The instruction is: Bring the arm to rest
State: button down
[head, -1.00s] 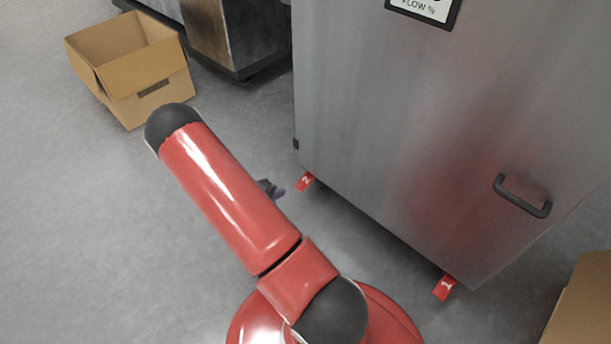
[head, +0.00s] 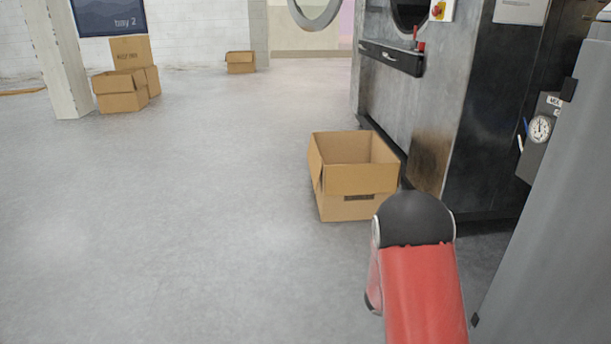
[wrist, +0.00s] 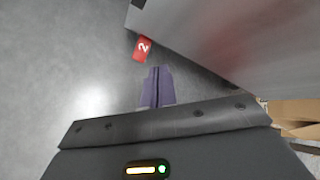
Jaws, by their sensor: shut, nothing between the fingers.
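My red arm with its dark rounded joint (head: 415,218) shows at the lower right of the head view, in front of an open cardboard box. My gripper (wrist: 156,72) shows in the wrist view, its two purple fingers together with nothing between them. It points toward the grey floor, beside the metal cabinet (wrist: 215,35) and apart from it as far as I can tell. The gripper is hidden in the head view.
The open cardboard box (head: 360,180) stands close beyond my arm's joint. The grey cabinet (head: 560,200) is close at right, with a dark machine (head: 490,110) behind. A red tag marked 2 (wrist: 142,48) lies at the cabinet's foot. The floor (head: 180,220) at left is clear.

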jog(key=s+a+r+m+y+p, duration=0.1)
jog(key=s+a+r+m+y, duration=0.15)
jog(key=r+m, duration=0.6)
jog(key=s+a+r+m+y+p, duration=0.2)
jog(key=s+a+r+m, duration=0.25)
jog(key=r, duration=0.65)
jog(key=s+a+r+m+t+y+p, duration=0.2)
jog(key=s+a+r+m+t+y, duration=0.3)
jog(key=s+a+r+m, duration=0.6)
notch_tip(320, 180, up, 3)
jog(key=s+m+t, duration=0.1)
jog(key=m, duration=0.1)
jog(key=shift+s+a+r+m+y+p, duration=0.15)
jog(key=shift+s+m+y+p, duration=0.1)
jog(key=shift+m+y+p, duration=0.15)
